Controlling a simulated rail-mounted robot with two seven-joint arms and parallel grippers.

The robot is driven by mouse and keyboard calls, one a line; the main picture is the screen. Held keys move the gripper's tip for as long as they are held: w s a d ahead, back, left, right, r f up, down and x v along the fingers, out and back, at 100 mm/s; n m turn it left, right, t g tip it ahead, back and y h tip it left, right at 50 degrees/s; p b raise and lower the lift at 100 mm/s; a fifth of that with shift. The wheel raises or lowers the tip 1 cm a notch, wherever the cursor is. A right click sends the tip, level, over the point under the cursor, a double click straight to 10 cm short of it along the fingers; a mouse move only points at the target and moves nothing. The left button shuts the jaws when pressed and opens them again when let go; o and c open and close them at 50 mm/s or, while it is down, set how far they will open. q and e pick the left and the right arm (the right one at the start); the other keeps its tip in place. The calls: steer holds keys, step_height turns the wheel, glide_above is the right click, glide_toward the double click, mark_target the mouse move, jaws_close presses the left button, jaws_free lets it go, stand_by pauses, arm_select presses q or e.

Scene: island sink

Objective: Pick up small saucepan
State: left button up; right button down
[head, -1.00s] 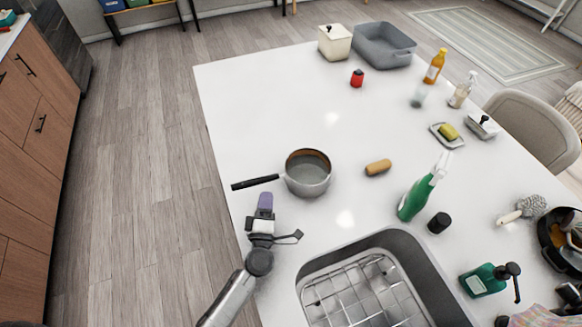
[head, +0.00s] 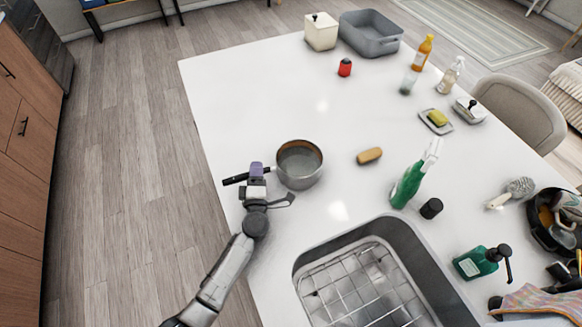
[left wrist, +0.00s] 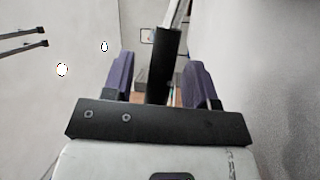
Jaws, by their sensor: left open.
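The small saucepan (head: 300,165) is a grey metal pan with a brownish inner rim. It stands upright on the white counter, its dark handle pointing left. My left gripper (head: 256,172) is at the handle, left of the pan body, and covers part of the handle in the head view. In the left wrist view, a dark bar that looks like the handle (left wrist: 163,68) runs between the two purple fingers. The fingers stand apart with gaps on both sides of it. My right gripper is not in view.
A sink with a wire rack (head: 365,290) is in front of the pan. A brown sponge-like block (head: 369,156) and a green spray bottle (head: 412,180) stand to the right. The counter (head: 250,100) behind the pan is clear.

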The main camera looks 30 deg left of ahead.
arm_select(q)
steer(key=shift+c, duration=0.5)
jaws_close()
